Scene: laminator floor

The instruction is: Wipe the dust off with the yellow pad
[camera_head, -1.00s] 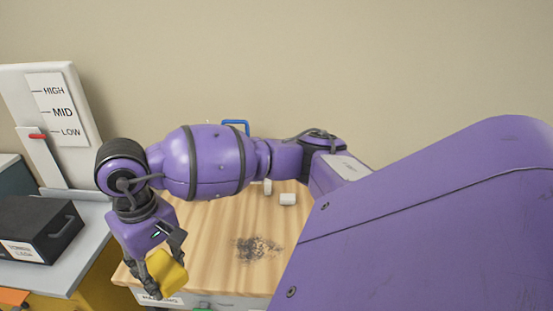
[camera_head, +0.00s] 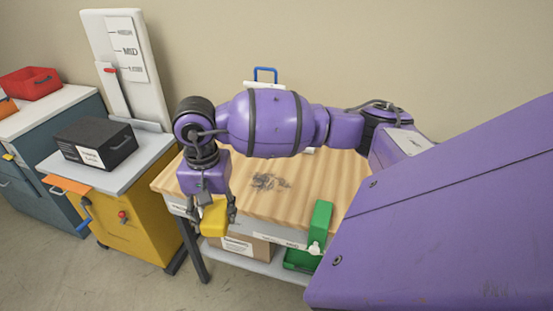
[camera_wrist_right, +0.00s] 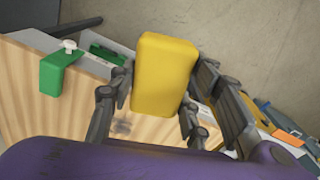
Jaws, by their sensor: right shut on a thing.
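The yellow pad (camera_head: 214,218) is between the fingers of my right gripper (camera_head: 216,212), which is shut on it, near the front left corner of the wooden table. In the right wrist view the pad (camera_wrist_right: 163,73) stands between the finger pairs. The dust (camera_head: 268,182) is a grey smudge on the wooden tabletop, to the right of the pad and farther back. The pad is apart from the dust. Part of a dark smudge (camera_wrist_right: 122,127) also shows in the right wrist view. My left gripper is not in view.
The wooden table (camera_head: 325,180) has a green clamp-like piece (camera_head: 320,222) at its front edge. A yellow cabinet (camera_head: 140,225) with a black box (camera_head: 95,142) stands left. A red bin (camera_head: 30,82) sits farther left. My right arm hides part of the tabletop's back.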

